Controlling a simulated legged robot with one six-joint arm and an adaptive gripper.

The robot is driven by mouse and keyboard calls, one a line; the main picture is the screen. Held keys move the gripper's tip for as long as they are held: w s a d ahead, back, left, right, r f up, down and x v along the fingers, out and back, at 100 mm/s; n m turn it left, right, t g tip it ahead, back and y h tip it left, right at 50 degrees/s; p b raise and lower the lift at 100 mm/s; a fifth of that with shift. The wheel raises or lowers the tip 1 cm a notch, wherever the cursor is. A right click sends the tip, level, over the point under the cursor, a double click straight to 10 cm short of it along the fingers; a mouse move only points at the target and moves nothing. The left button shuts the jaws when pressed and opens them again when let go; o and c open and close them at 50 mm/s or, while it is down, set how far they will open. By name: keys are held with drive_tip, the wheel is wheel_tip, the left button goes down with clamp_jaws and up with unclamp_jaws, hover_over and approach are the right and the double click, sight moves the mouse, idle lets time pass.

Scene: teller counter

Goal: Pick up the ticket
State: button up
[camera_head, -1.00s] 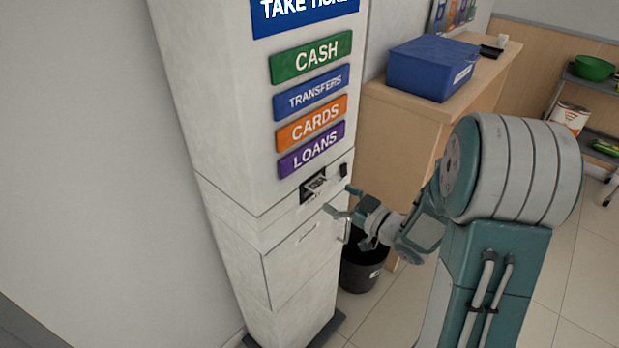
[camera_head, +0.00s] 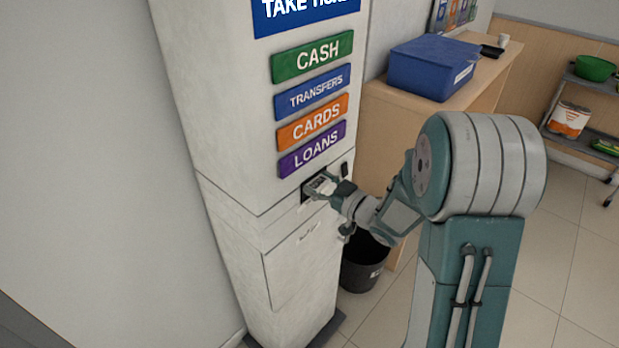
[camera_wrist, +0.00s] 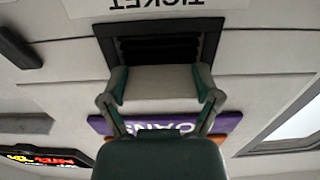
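The ticket (camera_wrist: 158,83) is a pale grey-white piece at the dark slot (camera_wrist: 155,45) of the ticket machine. In the wrist view it lies between my gripper's two fingers (camera_wrist: 160,86), with its side edges very close to the teal pads. I cannot tell whether the pads press on it. In the head view my gripper (camera_head: 324,183) is at the slot, under the purple LOANS plate (camera_head: 312,151), and mostly hides the ticket. The fingers stand spread to either side of it.
The tall white ticket machine (camera_head: 225,140) fills the middle. A black bin (camera_head: 362,268) stands on the floor below my arm. To the right is a wooden counter (camera_head: 405,115) with a blue box (camera_head: 432,70). Shelves stand at the far right; tiled floor lies open before them.

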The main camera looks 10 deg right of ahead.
drive_tip(key=shift+s+r, duration=0.1)
idle(0.3)
drive_tip(key=v, duration=1.8)
drive_tip(key=v, duration=0.7)
idle(0.5)
idle(0.5)
